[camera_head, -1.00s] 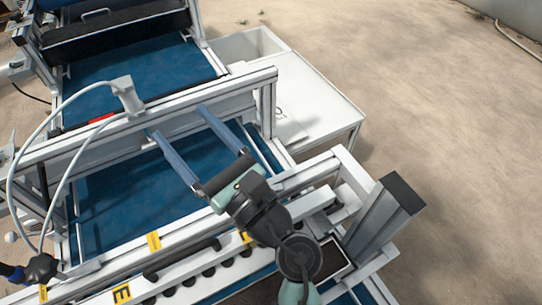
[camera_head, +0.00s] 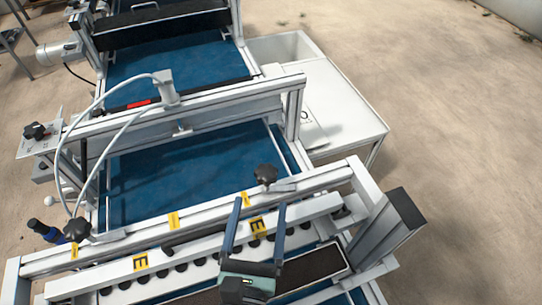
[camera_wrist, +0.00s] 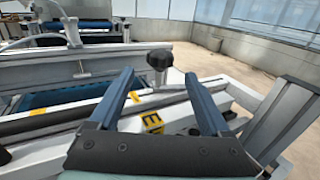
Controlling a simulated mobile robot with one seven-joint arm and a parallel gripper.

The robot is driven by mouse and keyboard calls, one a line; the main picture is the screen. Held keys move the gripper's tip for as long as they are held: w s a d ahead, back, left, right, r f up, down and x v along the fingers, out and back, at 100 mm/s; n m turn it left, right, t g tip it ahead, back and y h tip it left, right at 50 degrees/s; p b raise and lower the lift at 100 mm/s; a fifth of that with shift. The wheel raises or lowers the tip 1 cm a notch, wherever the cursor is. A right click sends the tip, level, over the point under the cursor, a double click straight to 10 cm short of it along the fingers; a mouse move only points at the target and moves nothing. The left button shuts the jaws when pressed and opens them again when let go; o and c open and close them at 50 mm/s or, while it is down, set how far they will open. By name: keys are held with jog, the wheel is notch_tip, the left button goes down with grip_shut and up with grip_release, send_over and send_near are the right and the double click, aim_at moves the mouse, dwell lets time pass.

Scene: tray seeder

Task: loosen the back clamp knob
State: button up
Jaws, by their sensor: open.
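A black lobed clamp knob (camera_head: 266,173) stands upright on the right part of the near white rail, and it also shows ahead in the wrist view (camera_wrist: 159,60). A second black knob (camera_head: 76,230) is at the left end of that rail, and a third (camera_head: 37,131) sits on a plate at the far left. I cannot tell from the pictures which one is named the back knob. My gripper (camera_head: 260,203) is open and empty, its two blue fingers pointing toward the right knob. In the wrist view the knob appears between the fingertips, beyond them and apart from them.
A white bar with yellow labels (camera_head: 141,261) and a row of dark holes runs under my gripper. An upright metal post (camera_head: 403,210) stands at the right. A cross frame with white hoses (camera_head: 165,90) lies behind the blue belt (camera_head: 190,175). Open floor is at right.

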aim_at(265, 174)
jog(key=w+d+p, duration=0.2)
jog(key=w+p, duration=0.1)
jog(key=w, duration=0.8)
jog(key=shift+w, duration=0.1)
